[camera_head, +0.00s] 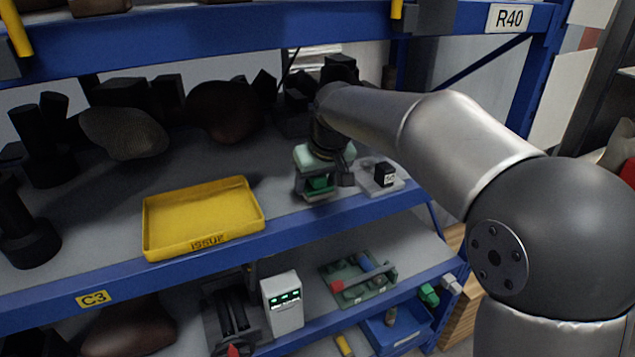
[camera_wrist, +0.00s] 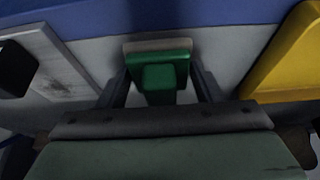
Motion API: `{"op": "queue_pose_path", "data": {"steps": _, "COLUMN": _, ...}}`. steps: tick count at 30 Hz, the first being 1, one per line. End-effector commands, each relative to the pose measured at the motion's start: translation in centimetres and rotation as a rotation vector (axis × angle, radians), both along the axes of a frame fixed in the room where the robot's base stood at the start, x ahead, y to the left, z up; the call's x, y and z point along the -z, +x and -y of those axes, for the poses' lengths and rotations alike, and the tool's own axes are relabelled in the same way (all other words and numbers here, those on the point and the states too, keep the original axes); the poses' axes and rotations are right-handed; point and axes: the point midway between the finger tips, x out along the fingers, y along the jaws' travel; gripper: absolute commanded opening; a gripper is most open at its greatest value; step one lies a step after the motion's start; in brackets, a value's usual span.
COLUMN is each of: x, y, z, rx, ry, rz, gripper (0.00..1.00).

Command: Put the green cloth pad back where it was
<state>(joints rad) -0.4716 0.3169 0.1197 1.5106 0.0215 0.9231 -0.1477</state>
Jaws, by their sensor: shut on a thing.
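The green cloth pad (camera_wrist: 172,50) shows in the wrist view between my fingers, a green block with a raised green grip and a pale strip along its far side. My gripper (camera_wrist: 160,84) has one finger on each side and is shut on it. In the head view my gripper (camera_head: 326,182) is over the front of the upper shelf, between the yellow tray and a grey plate, with the green pad (camera_head: 319,185) partly hidden by the fingers. I cannot tell whether the pad touches the shelf.
The yellow tray (camera_head: 205,217) marked ISSUE looks empty. The grey plate (camera_head: 368,188) carries a black block (camera_head: 385,174). Dark objects and sacks stand along the back. The lower shelf holds a white box (camera_head: 284,303) and a green tool tray (camera_head: 357,281). Bare shelf lies behind the yellow tray.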

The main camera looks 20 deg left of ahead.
Motion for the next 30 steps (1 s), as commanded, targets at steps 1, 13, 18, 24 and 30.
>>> {"op": "queue_pose_path", "data": {"steps": 1, "x": 0.6, "y": 0.0, "z": 0.0, "rx": 0.0, "ry": -0.001, "rz": -0.001, "gripper": 0.41}}
{"op": "queue_pose_path", "data": {"steps": 13, "x": 1.5, "y": 0.0, "z": 0.1, "rx": 0.0, "ry": 0.001, "rz": 0.002, "gripper": 0.41}}
{"op": "queue_pose_path", "data": {"steps": 18, "x": 1.6, "y": 0.0, "z": 0.1, "rx": 0.0, "ry": 0.001, "rz": 0.002, "gripper": 0.81}}
{"op": "queue_pose_path", "data": {"steps": 24, "x": 1.6, "y": 0.0, "z": 0.1, "rx": 0.0, "ry": 0.001, "rz": 0.002, "gripper": 0.81}}
{"op": "queue_pose_path", "data": {"steps": 30, "x": 0.6, "y": -0.2, "z": 0.3, "rx": 0.0, "ry": 0.002, "rz": 0.004, "gripper": 0.81}}
